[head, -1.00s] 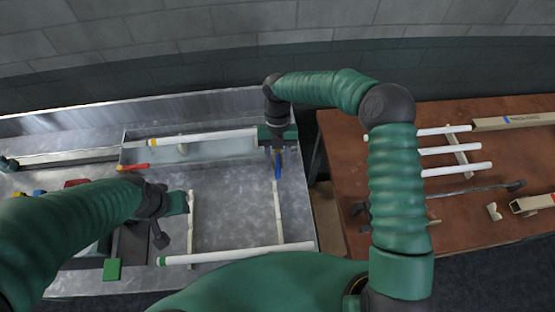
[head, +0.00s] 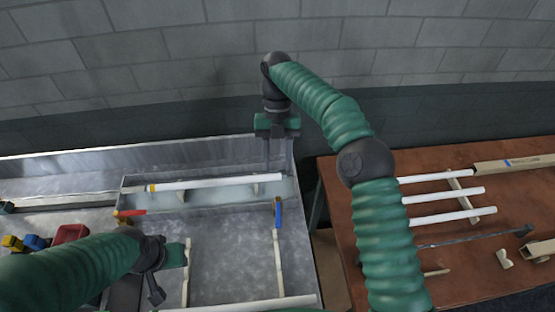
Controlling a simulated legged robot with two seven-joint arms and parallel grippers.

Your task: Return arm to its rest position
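My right gripper (head: 277,158) hangs fingers down at the back edge of the metal bench, near the right end of a white glass tube. Its two fingers look apart, with nothing seen between them. The white tube with a yellow band (head: 215,184) lies over a long shallow tray (head: 128,192) on small supports. My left gripper (head: 172,254) is low over the front left of the bench. Its fingertips do not show clearly enough to tell their state.
A blue-ended piece (head: 278,214) and pale strips (head: 187,272) lie on the metal bench (head: 230,245). Colored blocks (head: 33,242) and a red bin (head: 70,234) stand at the left. The brown table (head: 345,200) at right holds several white tubes (head: 443,196) on a rack.

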